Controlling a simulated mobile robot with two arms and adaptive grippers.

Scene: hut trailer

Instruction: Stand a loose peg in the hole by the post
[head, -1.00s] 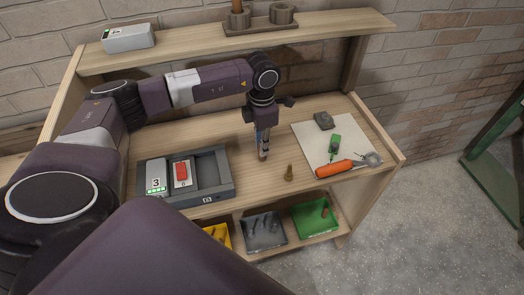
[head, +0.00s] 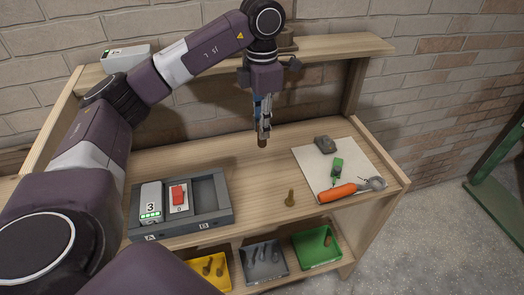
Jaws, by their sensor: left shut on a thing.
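My left gripper (head: 263,128) points down above the middle of the workbench. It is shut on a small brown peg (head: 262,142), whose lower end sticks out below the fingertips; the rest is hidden. Another brown peg (head: 290,198) stands upright on the bench, to the right of and nearer than the gripper. My right gripper is not in view.
A grey tray (head: 218,217) holds a block marked 3 (head: 151,203) and a red switch (head: 178,194). A pale sheet (head: 310,160) bears an orange-handled tool (head: 338,193), a green item (head: 337,167) and a grey lump (head: 325,145).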

